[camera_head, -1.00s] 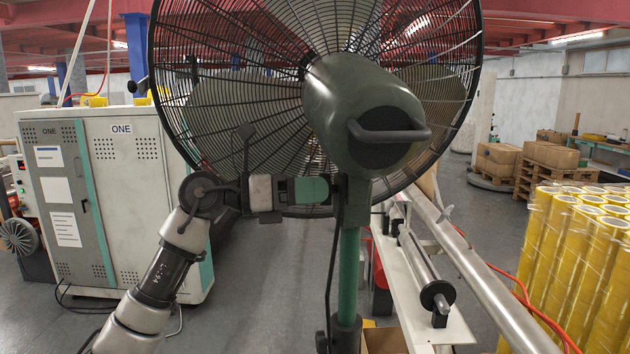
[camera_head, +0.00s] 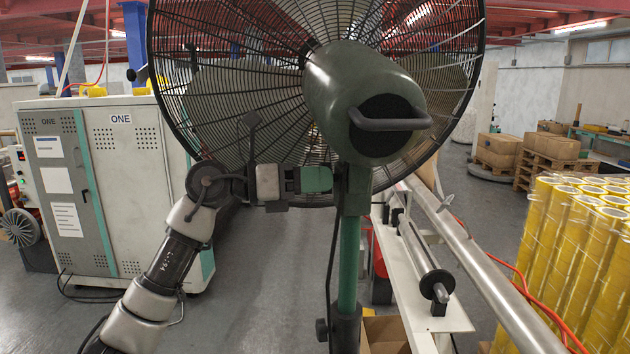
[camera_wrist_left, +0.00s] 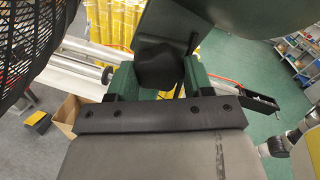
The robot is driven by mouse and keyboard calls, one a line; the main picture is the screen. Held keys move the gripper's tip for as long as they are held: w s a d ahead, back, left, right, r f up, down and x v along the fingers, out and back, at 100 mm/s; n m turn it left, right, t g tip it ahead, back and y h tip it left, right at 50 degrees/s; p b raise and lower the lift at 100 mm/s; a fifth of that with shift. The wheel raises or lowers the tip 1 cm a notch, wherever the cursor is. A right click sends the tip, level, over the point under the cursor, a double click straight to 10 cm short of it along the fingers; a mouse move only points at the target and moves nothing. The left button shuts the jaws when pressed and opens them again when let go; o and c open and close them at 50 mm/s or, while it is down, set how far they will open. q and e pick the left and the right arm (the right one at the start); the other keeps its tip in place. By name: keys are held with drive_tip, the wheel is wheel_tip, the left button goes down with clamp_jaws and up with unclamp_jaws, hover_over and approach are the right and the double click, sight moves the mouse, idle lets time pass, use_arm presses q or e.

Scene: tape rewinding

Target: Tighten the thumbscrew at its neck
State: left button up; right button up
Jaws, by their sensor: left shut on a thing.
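The big green pedestal fan stands in front of me, with its motor housing (camera_head: 355,85) and its neck (camera_head: 356,190) above a green pole. My left gripper (camera_head: 334,180) reaches in from the left, level with the neck, its fingertips at the neck's left side. In the left wrist view, a dark round thumbscrew knob (camera_wrist_left: 160,68) sits between the two green fingers of my left gripper, which is shut on it. In the head view the knob is hidden by the fingers. My right gripper cannot be made out in the head view; a jointed arm shows at the right of the left wrist view.
The fan's wire cage (camera_head: 235,95) rises close above my left arm. A white frame with a metal rail (camera_head: 480,270) runs right of the pole. Yellow rolls (camera_head: 565,250) stand at far right, and a grey cabinet (camera_head: 125,190) at left. The floor between cabinet and pole is clear.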

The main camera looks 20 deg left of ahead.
use_arm(q)
drive_tip(key=m+b, duration=1.1)
drive_tip(key=m, duration=0.9)
drive_tip(key=shift+m, duration=0.3)
idle(0.5)
drive_tip(key=o, duration=0.9)
drive_tip(key=shift+o, duration=0.2)
drive_tip(key=b+v, duration=0.3)
drive_tip(key=v, duration=0.8)
